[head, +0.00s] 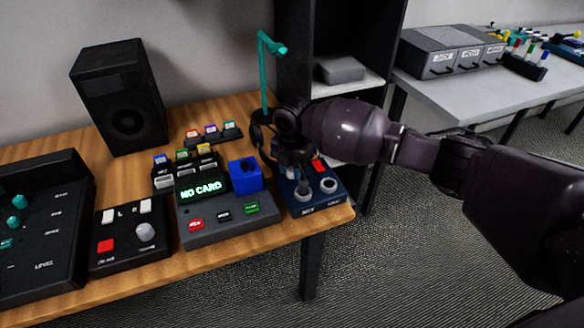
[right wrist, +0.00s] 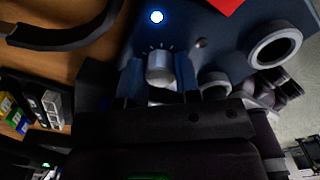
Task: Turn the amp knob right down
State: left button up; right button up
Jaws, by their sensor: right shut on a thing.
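The amp is a dark blue box (head: 326,202) at the right front corner of the wooden table; it also shows in the right wrist view (right wrist: 195,25). Its grey round knob (right wrist: 160,66) has white tick marks around it. My right gripper (right wrist: 159,78) is shut on the knob, one finger on each side. In the head view the right gripper (head: 298,180) reaches down over the amp and hides the knob. The left gripper is out of view.
The amp carries a red part (head: 319,166), ring sockets (head: 329,185) and a lit white-blue lamp (right wrist: 157,16). A teal stand (head: 264,75) rises behind. A card console (head: 229,227) stands close at left. A speaker (head: 120,97) is at the back left.

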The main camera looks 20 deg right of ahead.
jog(key=n, duration=0.4)
jog(key=shift+f+n+b, duration=0.1)
jog(key=shift+n+b, duration=0.2)
jog(key=shift+n, duration=0.1)
jog(key=n, duration=0.3)
jog(key=shift+b, duration=0.3)
jog(key=shift+n, duration=1.1)
jog(key=o, duration=0.9)
jog(key=shift+r, duration=0.2)
